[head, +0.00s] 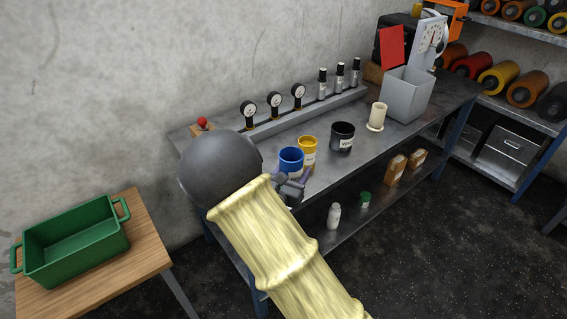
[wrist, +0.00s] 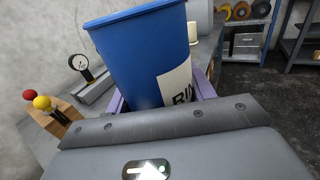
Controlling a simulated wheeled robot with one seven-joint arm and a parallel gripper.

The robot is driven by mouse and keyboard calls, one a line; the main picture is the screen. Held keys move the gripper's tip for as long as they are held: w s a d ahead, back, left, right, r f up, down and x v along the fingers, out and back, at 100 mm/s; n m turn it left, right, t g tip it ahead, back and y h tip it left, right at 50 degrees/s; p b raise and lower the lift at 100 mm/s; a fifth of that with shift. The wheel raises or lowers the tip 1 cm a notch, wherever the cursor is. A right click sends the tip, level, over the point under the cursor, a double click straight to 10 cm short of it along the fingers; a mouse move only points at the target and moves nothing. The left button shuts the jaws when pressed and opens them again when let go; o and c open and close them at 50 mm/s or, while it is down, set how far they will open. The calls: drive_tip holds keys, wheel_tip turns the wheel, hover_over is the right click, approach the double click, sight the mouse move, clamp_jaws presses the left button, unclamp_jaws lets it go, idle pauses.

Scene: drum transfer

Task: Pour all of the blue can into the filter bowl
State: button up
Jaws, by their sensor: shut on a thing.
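The blue can (head: 291,158) is upright near the left part of the steel bench, with its open top up. My gripper (head: 291,179) is shut on it from the front. In the wrist view the blue can (wrist: 145,50) fills the middle, with a partly hidden white label, between the purple fingers of my gripper (wrist: 160,97). Its contents do not show clearly, and I cannot tell whether its base touches the bench. A cream cylinder on a round base (head: 377,116) stands further right; I cannot tell if it is the filter bowl.
A yellow can (head: 308,150) and a black can (head: 342,137) stand close right of the blue can. A grey square container (head: 405,96) is at the bench's right. Gauges (head: 275,103) line the back. A green crate (head: 75,242) sits on a wooden table at left.

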drive_tip(key=d+f+y+b, duration=0.1)
drive_tip(key=d+f+b, duration=0.2)
drive_tip(key=f, duration=0.4)
drive_tip(key=s+d+f+n+t+y+b, duration=0.1)
drive_tip(key=d+f+b, duration=0.2)
drive_tip(key=f, duration=0.5)
drive_tip(key=d+f+n+y+b, duration=0.1)
drive_tip(key=d+f+b, duration=0.2)
drive_tip(key=f, duration=0.5)
drive_tip(key=shift+s+b, duration=0.4)
drive_tip(key=shift+b, duration=0.1)
drive_tip(key=shift+s+f, duration=0.1)
